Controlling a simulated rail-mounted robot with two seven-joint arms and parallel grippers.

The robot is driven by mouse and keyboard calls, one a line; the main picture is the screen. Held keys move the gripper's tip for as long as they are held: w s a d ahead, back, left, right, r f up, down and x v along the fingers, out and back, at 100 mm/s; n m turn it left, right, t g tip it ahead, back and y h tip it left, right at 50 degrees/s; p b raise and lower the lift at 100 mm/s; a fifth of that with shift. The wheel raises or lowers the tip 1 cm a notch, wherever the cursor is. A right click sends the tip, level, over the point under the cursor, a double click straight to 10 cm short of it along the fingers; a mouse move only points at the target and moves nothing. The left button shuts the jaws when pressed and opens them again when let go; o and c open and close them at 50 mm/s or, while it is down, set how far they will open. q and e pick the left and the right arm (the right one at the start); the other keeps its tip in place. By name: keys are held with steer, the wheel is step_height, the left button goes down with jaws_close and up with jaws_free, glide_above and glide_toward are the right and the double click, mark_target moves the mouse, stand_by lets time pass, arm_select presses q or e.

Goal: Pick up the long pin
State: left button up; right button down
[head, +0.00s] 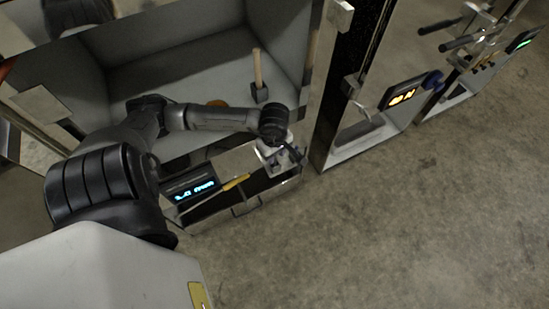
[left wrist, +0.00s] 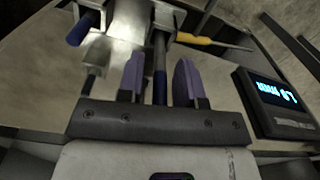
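My left gripper (head: 284,158) is over the metal shelf at the trailer's front edge in the head view. In the left wrist view its two purple-padded fingers (left wrist: 160,78) are open. A dark rod with a blue end, which looks like the long pin (left wrist: 160,62), lies between them with a gap visible on both sides. A second blue-ended pin (left wrist: 82,30) is to the left, by a shiny metal block (left wrist: 118,48). In the head view the arm and gripper hide the pins. My right gripper is not in view.
A yellow-handled screwdriver (head: 236,182) lies on the shelf beside a lit display (head: 190,189). A hammer (head: 258,75) stands inside the grey trailer. A door panel with another display (head: 403,95) is to the right. Bare concrete floor (head: 430,210) is clear at the lower right.

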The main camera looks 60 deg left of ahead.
arm_select(q)
jaws_close()
steer(key=shift+r, duration=0.15)
